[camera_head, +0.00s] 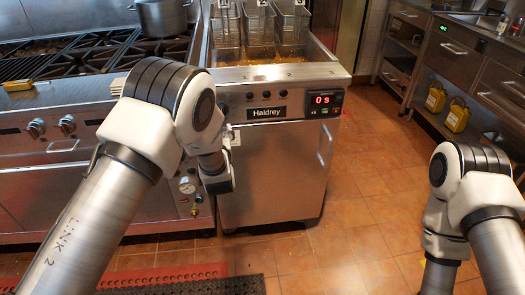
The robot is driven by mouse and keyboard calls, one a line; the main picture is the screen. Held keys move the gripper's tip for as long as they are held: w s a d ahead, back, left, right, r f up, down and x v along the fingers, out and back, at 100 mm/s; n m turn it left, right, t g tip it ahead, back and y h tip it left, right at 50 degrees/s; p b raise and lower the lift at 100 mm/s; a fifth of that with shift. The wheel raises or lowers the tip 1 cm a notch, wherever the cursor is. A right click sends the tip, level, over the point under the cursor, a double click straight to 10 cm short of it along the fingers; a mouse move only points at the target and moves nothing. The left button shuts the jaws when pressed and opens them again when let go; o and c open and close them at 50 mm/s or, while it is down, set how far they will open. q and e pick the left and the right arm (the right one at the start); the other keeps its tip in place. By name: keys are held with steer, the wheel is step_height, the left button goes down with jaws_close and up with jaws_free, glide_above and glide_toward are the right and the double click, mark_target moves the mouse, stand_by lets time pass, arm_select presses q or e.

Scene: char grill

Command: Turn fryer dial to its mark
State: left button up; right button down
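The fryer (272,175) is a steel cabinet labelled Haidrey, with a red display (322,100) reading "0 s". Small dark round controls (267,94) sit in a row on its front panel above the label. I cannot make out a mark or which way a dial points. My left arm reaches in front of the fryer's left side, and its wrist covers the panel's left end. My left gripper is mostly hidden by the wrist, so its fingers cannot be made out. My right arm is at the right edge, away from the fryer, with its gripper out of view.
Several fryer baskets (259,22) hang over the oil vat. A range with burners (85,55) and a pot (163,16) adjoins the fryer on the left. Steel counters (470,55) with yellow containers (457,115) stand at right. Tiled floor (365,190) between is clear.

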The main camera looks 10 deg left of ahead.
mark_target(222, 113)
arm_select(q)
steer(key=shift+t, duration=0.5)
steer(key=x, duration=0.3)
steer(key=d+b+x, duration=0.1)
steer(key=x, duration=0.1)
steer(key=d+b+x, duration=0.1)
steer(key=x, duration=0.2)
steer(key=shift+w+a+r, duration=0.1)
steer(key=shift+w+r, duration=0.1)
steer(key=shift+w, duration=0.45)
steer(key=shift+r, duration=0.1)
arm_select(e)
step_height(222, 113, down, 4)
steer(key=shift+w+f, duration=0.1)
arm_select(q)
steer(key=c, duration=1.1)
